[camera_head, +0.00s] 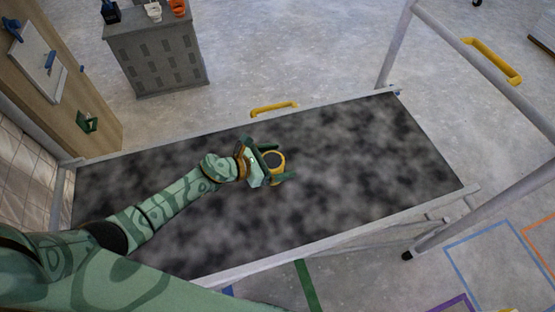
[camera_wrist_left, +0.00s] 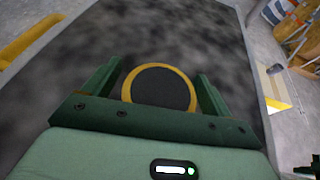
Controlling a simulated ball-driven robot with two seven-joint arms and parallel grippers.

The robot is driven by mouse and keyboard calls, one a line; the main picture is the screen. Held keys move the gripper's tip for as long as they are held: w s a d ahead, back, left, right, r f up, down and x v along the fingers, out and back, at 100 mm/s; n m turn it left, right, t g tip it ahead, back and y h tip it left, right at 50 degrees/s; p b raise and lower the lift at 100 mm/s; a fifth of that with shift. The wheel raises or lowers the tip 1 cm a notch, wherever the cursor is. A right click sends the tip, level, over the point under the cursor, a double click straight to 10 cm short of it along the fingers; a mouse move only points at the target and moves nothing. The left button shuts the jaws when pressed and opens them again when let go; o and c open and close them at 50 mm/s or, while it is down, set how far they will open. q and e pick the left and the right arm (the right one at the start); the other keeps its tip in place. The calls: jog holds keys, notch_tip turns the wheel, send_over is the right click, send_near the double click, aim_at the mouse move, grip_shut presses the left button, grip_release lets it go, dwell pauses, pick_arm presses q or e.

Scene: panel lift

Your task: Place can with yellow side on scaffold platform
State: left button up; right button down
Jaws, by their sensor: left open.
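The can (camera_head: 274,162) with a yellow side and a dark round top stands on the dark mottled scaffold platform (camera_head: 350,150), near its middle. My left gripper (camera_head: 280,163) is open, with its green fingers on either side of the can. In the left wrist view the can (camera_wrist_left: 158,88) shows its dark top and yellow rim between the two fingers (camera_wrist_left: 155,85). I cannot tell whether the fingers touch it.
Pale metal rails and posts (camera_head: 395,45) frame the platform. A yellow handle (camera_head: 274,108) is at its far edge, another (camera_head: 492,61) at upper right. A grey cabinet (camera_head: 157,60) stands behind at upper left. The platform around the can is clear.

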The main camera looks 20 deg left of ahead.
pick_arm(q)
jog(key=shift+a+r, duration=0.1)
jog(key=shift+r, duration=0.2)
jog(key=p+v, duration=0.2)
jog(key=v, duration=0.9)
jog(key=shift+s+a+p, duration=0.25)
jog(key=shift+s+p, duration=0.05)
